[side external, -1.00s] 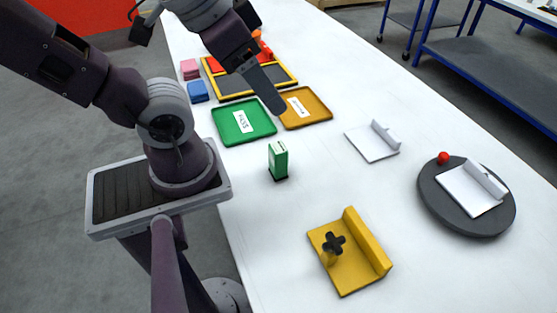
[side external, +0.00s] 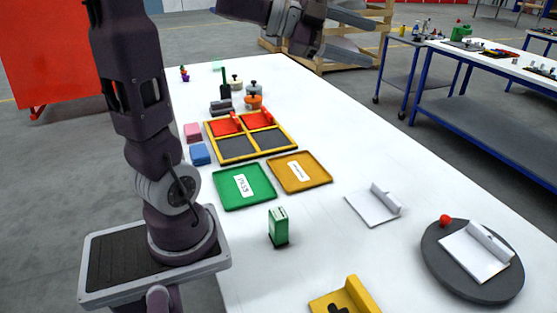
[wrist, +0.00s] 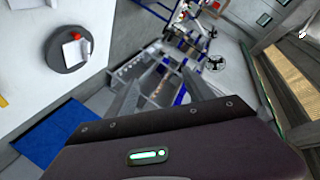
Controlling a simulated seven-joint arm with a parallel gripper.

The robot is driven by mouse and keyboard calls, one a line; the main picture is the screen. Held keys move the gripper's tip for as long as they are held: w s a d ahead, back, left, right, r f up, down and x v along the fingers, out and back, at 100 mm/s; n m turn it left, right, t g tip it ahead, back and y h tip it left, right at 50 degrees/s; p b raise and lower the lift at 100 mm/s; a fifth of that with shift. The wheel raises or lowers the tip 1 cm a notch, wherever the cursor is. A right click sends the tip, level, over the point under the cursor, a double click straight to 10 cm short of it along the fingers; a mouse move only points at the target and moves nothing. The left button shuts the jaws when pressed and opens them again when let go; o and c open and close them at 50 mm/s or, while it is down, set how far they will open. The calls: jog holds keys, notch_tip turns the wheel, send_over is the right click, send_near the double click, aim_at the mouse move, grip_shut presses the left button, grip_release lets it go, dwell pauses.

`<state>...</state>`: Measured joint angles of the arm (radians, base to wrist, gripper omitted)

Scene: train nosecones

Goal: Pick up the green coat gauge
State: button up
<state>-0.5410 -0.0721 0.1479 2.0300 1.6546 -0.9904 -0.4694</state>
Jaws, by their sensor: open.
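A green upright block with a pale label and a dark base (side external: 278,227), which looks like the green coat gauge, stands alone on the white table in the side external view. It is in front of the green tray. My gripper (side external: 366,40) is raised high at the top of that view, far above and beyond the block. Its two fingers are spread apart with nothing between them. In the wrist view the fingers (wrist: 160,82) point at the floor and distant furniture, and the green block does not show there.
A green tray (side external: 260,201) and an orange tray (side external: 318,187) lie behind the block. A yellow fixture (side external: 362,292) is in front. A white bracket (side external: 364,210) and a grey turntable (side external: 436,270) are to the right. Table around the block is clear.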

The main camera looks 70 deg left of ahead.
jog(key=s+d+f+m+g+h, duration=0.2)
jog(key=s+f+g+h, duration=0.2)
jog(key=s+f+g, duration=0.4)
jog(key=g+h, duration=0.3)
jog(key=g, duration=0.1)
send_over(284, 225)
jog(key=s+a, duration=0.2)
jog(key=a, duration=0.4)
notch_tip(284, 225, down, 2)
jog(key=f, duration=2.1)
jog(key=shift+w+d+f, duration=0.25)
jog(key=shift+f, duration=0.15)
jog(key=x, duration=0.6)
jog(key=shift+w+f, duration=0.2)
jog(key=shift+w, duration=0.15)
jog(key=shift+d+f, duration=0.15)
jog(key=shift+d, duration=0.15)
grip_shut()
